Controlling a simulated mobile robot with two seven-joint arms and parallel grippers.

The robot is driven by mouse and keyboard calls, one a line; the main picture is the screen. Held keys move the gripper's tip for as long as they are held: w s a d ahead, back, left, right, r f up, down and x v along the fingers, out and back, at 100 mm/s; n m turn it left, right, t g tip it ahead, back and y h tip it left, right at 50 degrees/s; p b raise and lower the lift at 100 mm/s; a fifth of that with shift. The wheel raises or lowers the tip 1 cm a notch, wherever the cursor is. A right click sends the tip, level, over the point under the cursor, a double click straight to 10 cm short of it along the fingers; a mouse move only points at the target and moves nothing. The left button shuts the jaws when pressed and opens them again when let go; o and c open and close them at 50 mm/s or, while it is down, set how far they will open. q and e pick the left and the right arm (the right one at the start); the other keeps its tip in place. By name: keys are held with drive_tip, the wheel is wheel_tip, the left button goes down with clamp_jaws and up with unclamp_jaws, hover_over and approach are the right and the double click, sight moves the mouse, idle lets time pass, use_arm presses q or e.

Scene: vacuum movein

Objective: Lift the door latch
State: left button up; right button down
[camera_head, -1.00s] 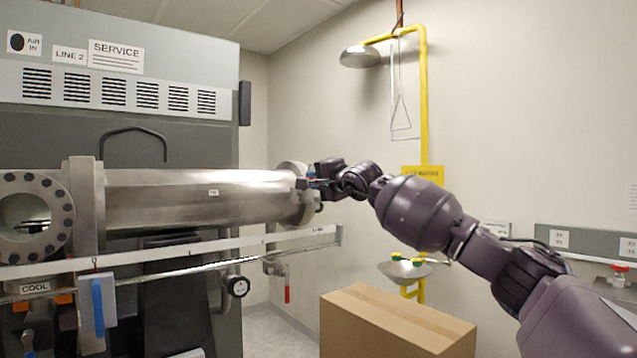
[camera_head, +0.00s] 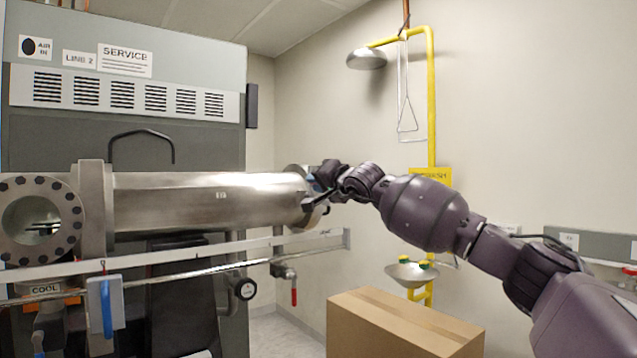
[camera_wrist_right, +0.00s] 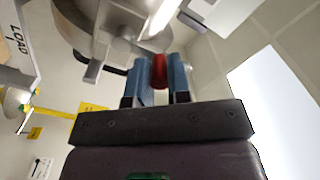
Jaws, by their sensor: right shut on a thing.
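The steel chamber (camera_head: 225,200) lies level in the head view, with its round door end (camera_head: 299,205) at the right. My right gripper (camera_head: 314,197) is at that door end, reaching in from the right. In the right wrist view, the blue fingertips (camera_wrist_right: 162,82) are shut on a red latch handle (camera_wrist_right: 158,68). The round steel door hardware (camera_wrist_right: 125,35) is just beyond the fingertips. In the head view my wrist and the gripper hide most of the latch. My left gripper is not in view.
A cardboard box (camera_head: 400,322) stands below my right arm. A rail (camera_head: 190,252) runs in front of the chamber, with a red-handled valve (camera_head: 293,290) below. A yellow shower pipe (camera_head: 431,100) and an eyewash bowl (camera_head: 411,274) are at the wall behind.

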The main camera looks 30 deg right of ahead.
drive_tip(key=shift+a+f, duration=0.2)
drive_tip(key=c, duration=1.5)
unclamp_jaws()
drive_tip(key=o, duration=0.4)
drive_tip(key=shift+a+r, duration=0.15)
drive_tip(key=shift+s, duration=0.1)
